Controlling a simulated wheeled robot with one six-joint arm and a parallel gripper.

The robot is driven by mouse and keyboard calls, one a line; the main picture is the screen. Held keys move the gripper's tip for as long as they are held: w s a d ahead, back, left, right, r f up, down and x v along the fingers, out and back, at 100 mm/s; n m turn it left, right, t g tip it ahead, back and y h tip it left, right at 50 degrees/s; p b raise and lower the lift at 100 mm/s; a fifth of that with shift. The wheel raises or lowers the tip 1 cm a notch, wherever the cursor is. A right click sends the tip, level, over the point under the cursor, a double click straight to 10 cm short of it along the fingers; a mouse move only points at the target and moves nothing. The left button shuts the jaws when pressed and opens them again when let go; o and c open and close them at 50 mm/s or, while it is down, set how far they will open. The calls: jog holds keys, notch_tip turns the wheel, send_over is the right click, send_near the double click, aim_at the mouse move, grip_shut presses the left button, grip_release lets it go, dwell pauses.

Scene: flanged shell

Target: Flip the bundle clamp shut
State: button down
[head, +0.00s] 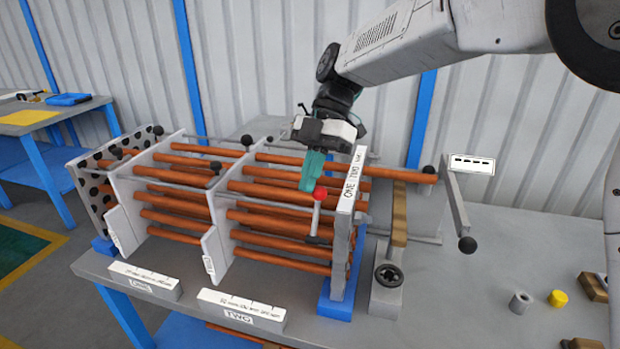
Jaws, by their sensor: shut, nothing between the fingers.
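A lever with a red ball knob (320,193) stands roughly upright in front of the copper tubes, left of the plate marked "ONE TWO"; I take it for the bundle clamp's handle. Its pale stem (315,220) runs down to a dark crosspiece near the lower tubes. My gripper (309,186) points down with its teal fingers shut and nothing between them. The fingertips are just left of and above the red knob, very close to it; I cannot tell whether they touch. The clamp's pivot is hard to make out among the tubes.
Copper tubes (180,216) run through upright grey plates on the bench (430,285). A handwheel (389,275) stands in front. A yellow cap (558,298) and a metal ring (520,303) lie right.

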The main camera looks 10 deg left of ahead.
jog(key=w+a+v, duration=0.1)
jog(key=v, duration=0.8)
